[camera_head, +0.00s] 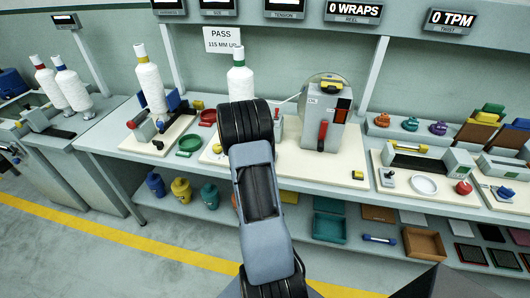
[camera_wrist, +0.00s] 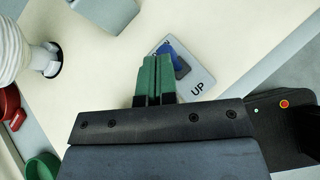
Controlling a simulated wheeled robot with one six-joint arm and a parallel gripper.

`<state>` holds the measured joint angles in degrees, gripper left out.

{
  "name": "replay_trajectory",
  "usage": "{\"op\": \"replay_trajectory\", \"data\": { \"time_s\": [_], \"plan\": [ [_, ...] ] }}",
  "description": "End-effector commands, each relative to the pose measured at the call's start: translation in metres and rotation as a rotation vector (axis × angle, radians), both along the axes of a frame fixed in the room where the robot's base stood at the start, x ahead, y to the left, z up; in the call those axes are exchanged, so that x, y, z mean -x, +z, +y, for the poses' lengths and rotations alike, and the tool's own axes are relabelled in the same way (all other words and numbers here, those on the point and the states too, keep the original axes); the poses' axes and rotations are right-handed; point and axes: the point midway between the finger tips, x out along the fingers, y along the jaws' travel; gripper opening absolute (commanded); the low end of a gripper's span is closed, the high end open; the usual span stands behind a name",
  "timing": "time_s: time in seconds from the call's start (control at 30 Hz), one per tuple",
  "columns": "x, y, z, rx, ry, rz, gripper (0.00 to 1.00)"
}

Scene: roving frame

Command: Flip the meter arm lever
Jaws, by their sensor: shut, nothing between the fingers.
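A grey plate (camera_wrist: 196,82) printed "UP" lies on the cream board in the wrist view. A small blue lever-like part (camera_wrist: 168,48) with a dark base stands on it, partly behind my fingers. I take this part for the meter arm lever, but no label names it. My gripper (camera_wrist: 157,60) has green fingers that are shut and empty. In the picture its tips overlap the plate and the blue part's near side; whether they touch cannot be told. In the head view my arm hides this spot and the gripper.
A grey machine (camera_head: 326,113) with a red handle stands right of my arm in the head view. A white yarn cone (camera_head: 241,82) stands behind the arm. A red ring (camera_wrist: 9,104) and a green ring (camera_wrist: 42,167) lie at left in the wrist view.

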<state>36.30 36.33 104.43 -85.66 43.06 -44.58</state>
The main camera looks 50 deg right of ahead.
Motion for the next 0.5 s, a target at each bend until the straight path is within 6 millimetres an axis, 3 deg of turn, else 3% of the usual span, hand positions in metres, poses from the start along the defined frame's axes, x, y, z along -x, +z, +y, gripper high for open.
{"op": "replay_trajectory", "data": {
  "time_s": [0.5],
  "plan": [
    [0.0008, 0.0091, 0.0003, 0.0, -0.001, 0.001, 0.0]
  ]
}}
